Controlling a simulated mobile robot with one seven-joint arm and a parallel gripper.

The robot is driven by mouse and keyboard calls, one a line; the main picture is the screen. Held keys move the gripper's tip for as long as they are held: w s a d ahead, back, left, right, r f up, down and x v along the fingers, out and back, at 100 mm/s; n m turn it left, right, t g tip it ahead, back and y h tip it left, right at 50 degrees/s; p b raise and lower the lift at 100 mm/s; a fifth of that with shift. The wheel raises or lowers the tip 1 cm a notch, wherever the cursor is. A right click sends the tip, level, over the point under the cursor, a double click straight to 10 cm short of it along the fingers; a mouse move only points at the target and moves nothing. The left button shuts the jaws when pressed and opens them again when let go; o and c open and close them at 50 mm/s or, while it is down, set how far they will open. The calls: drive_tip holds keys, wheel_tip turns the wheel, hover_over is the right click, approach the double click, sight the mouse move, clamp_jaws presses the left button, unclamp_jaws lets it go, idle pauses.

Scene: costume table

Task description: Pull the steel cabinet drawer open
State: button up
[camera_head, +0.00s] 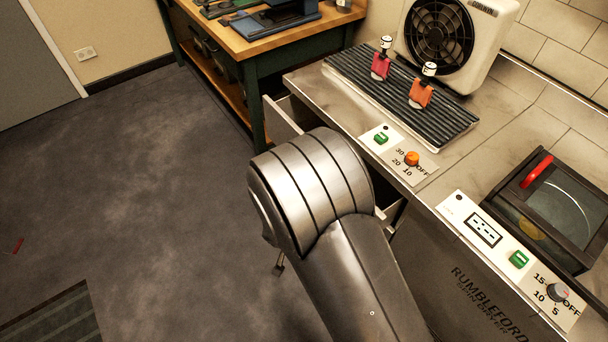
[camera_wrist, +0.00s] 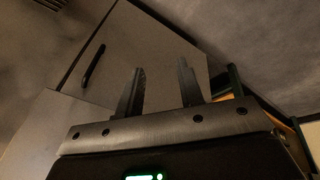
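The steel cabinet (camera_head: 375,250) stands on the right in the head view, under a worn steel top. A pale drawer (camera_head: 284,117) juts out from its left part, so it stands at least partly open; my arm hides its middle and front. In the wrist view a grey panel (camera_wrist: 152,40) fills the middle, with a dark bar handle (camera_wrist: 94,66) at its left; I cannot tell whether this panel is the drawer front. My gripper (camera_wrist: 161,68) is open, its fingers apart with nothing seen between them, to the right of the handle. The head view does not clearly show it.
A wooden workbench (camera_head: 262,45) with dark green legs stands to the left of the cabinet. On the steel top are a ribbed black tray (camera_head: 385,85), a fan unit (camera_head: 440,35) and a glass-lidded box (camera_head: 550,205).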

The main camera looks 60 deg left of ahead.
drive_tip(key=s+a+m+g+y, duration=0.35)
drive_tip(key=m+y, duration=0.25)
drive_tip(key=m, duration=0.3)
drive_tip(key=w+r+m+t+y, duration=0.5)
drive_tip(key=w+r+m+y, duration=0.3)
drive_tip(key=w+r+m, duration=0.3)
drive_tip(key=x, duration=1.1)
drive_tip(key=shift+w+a+r, duration=0.1)
drive_tip(key=shift+w+r, duration=0.1)
clamp_jaws()
